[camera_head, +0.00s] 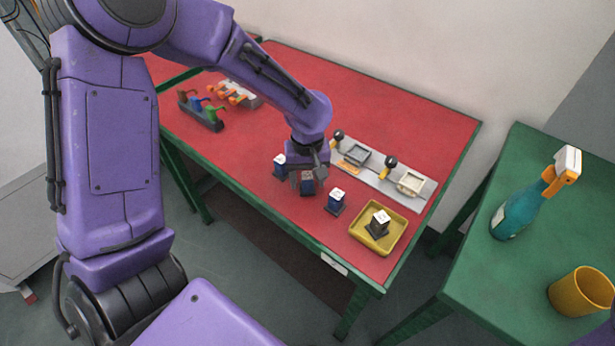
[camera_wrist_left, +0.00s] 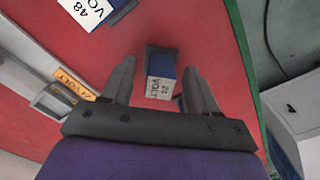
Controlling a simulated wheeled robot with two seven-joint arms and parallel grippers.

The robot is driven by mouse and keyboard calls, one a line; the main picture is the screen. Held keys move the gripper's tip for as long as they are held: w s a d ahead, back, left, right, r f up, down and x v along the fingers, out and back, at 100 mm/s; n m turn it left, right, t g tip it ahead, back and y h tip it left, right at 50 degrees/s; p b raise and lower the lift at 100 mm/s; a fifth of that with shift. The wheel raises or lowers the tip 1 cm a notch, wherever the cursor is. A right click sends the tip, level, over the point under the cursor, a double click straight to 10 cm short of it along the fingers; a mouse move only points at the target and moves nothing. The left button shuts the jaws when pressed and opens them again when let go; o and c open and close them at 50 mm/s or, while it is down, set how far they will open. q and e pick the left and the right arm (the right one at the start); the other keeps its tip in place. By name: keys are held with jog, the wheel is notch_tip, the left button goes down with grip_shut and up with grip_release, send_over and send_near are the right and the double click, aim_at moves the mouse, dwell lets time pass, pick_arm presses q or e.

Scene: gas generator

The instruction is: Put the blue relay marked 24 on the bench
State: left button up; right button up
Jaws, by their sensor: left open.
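The blue relay marked 24 (camera_wrist_left: 160,68) has a white "24 VOLT" label and a dark base. In the left wrist view it lies between and just beyond the two fingers of my left gripper (camera_wrist_left: 160,88), which is open, with gaps on both sides. In the head view my left gripper (camera_head: 307,180) hangs low over the red bench (camera_head: 330,80), and a blue relay (camera_head: 308,187) shows at its fingers on the red top. The gripper hides part of that relay. My right gripper is not in view.
Another blue relay (camera_head: 337,201) stands to the right, and one (camera_head: 279,164) to the left. A dark relay (camera_head: 378,224) sits in a yellow tray (camera_head: 358,235). A grey panel (camera_head: 383,180) lies behind. A green table (camera_head: 490,275) holds a bottle (camera_head: 516,215) and cup (camera_head: 580,293).

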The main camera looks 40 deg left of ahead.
aim_at(308, 176)
pick_arm(q)
notch_tip(308, 176, up, 12)
jog(key=p, duration=0.1)
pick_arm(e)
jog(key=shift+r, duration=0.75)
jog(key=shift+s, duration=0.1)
